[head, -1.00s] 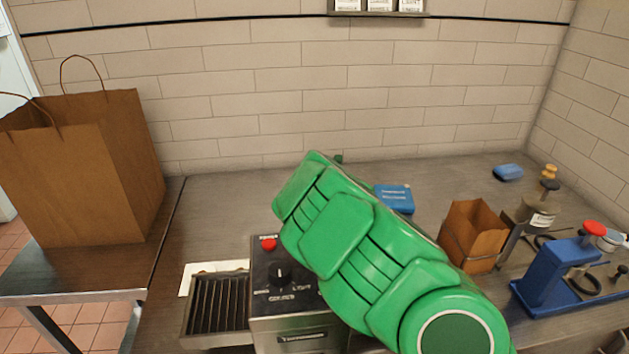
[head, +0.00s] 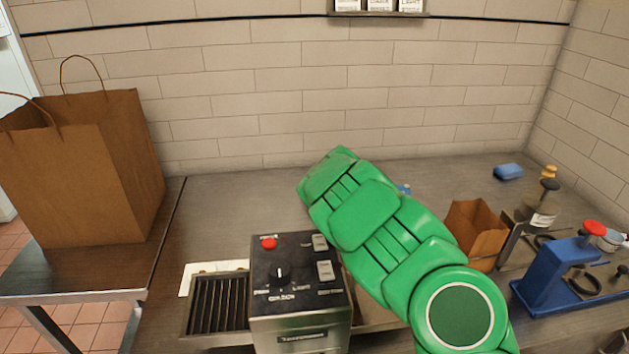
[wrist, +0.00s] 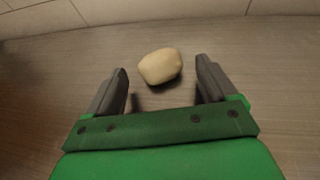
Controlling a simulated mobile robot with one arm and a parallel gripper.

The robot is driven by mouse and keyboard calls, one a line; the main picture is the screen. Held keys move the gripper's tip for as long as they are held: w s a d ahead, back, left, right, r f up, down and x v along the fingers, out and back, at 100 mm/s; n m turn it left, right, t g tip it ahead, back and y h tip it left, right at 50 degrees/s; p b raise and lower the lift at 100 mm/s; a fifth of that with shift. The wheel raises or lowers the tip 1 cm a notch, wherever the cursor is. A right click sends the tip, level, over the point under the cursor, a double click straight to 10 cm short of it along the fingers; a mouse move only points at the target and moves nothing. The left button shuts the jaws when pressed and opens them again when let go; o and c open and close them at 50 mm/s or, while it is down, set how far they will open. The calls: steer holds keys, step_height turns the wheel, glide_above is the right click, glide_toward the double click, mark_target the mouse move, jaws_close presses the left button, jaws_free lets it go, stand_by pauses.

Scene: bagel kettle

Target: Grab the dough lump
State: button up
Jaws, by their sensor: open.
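The dough lump (wrist: 161,66) is a pale, rounded piece on the grey metal counter in the wrist view. It lies just beyond the fingertips, roughly centred between them. My gripper (wrist: 161,75) is open, with one dark finger at each side and nothing between them. The fingers are apart from the lump. In the head view my green arm hides both the gripper and the lump.
A toaster-like machine (head: 298,290) with a red button stands at the front. A small brown bag (head: 476,231), a blue clamp-like device (head: 555,270) and a blue sponge (head: 508,171) are at the right. A big paper bag (head: 85,165) stands left. The back-left counter (head: 235,205) is clear.

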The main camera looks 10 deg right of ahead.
steer(key=shift+x, duration=1.15)
steer(key=shift+c, duration=0.4)
steer(key=c, duration=1)
steer(key=shift+r, duration=0.2)
steer(key=shift+c, duration=0.2)
